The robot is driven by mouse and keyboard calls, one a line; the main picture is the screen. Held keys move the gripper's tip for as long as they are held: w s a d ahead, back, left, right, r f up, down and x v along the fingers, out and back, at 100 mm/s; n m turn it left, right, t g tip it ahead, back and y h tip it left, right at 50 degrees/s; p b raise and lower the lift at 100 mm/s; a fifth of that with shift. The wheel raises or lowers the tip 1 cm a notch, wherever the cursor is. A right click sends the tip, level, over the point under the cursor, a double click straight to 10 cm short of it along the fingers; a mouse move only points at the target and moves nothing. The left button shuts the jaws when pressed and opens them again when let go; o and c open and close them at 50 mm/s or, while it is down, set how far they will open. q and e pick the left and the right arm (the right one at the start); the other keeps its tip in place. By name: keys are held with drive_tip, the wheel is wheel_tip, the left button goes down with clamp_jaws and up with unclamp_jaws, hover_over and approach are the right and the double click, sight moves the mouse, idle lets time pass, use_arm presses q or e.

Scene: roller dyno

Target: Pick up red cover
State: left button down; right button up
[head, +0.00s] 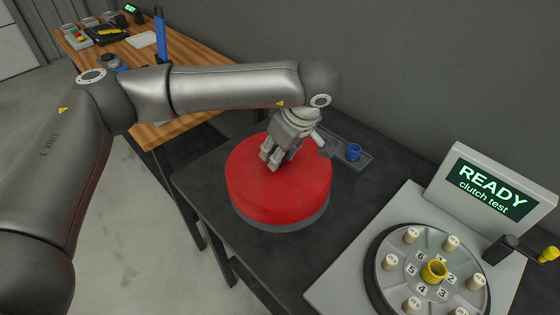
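The red cover (278,198) is a wide, round, smooth drum shape in the middle of the head view. It sits on a grey round base (290,226) on the dark table. My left gripper (269,162) is over the cover's top, pointing down, with its fingertips at or just above the surface near the middle. The two fingers look close together, and I cannot tell whether they hold anything there. The gripper and wrist hide part of the cover's far side. My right gripper is not in view.
At the right stands a clutch tester (335,290) with a numbered dial, pale pegs, a yellow centre ring (433,271) and a "READY" screen (490,188). A blue ring (354,152) sits on a small grey holder behind the cover. A wooden bench (180,48) stands at the back left.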

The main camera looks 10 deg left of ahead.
use_arm(q)
drive_tip(key=s+r+b, duration=0.1)
drive_tip(key=s+r, duration=0.1)
drive_tip(key=s, duration=0.1)
drive_tip(key=s+r+b, duration=0.1)
drive_tip(key=s, duration=0.2)
drive_tip(key=s+d+r+b, duration=0.1)
drive_tip(key=s+r, duration=0.1)
drive_tip(key=s, duration=0.1)
drive_tip(key=shift+s+d+r, duration=0.1)
drive_tip(key=shift+s+r, duration=0.2)
drive_tip(key=shift+s, duration=0.05)
drive_tip(key=shift+s+r, duration=0.15)
drive_tip(key=shift+s, duration=0.1)
drive_tip(key=shift+s+r+p, duration=0.25)
drive_tip(key=shift+r+p, duration=0.35)
drive_tip(key=shift+r, duration=0.45)
drive_tip(key=shift+w, duration=0.1)
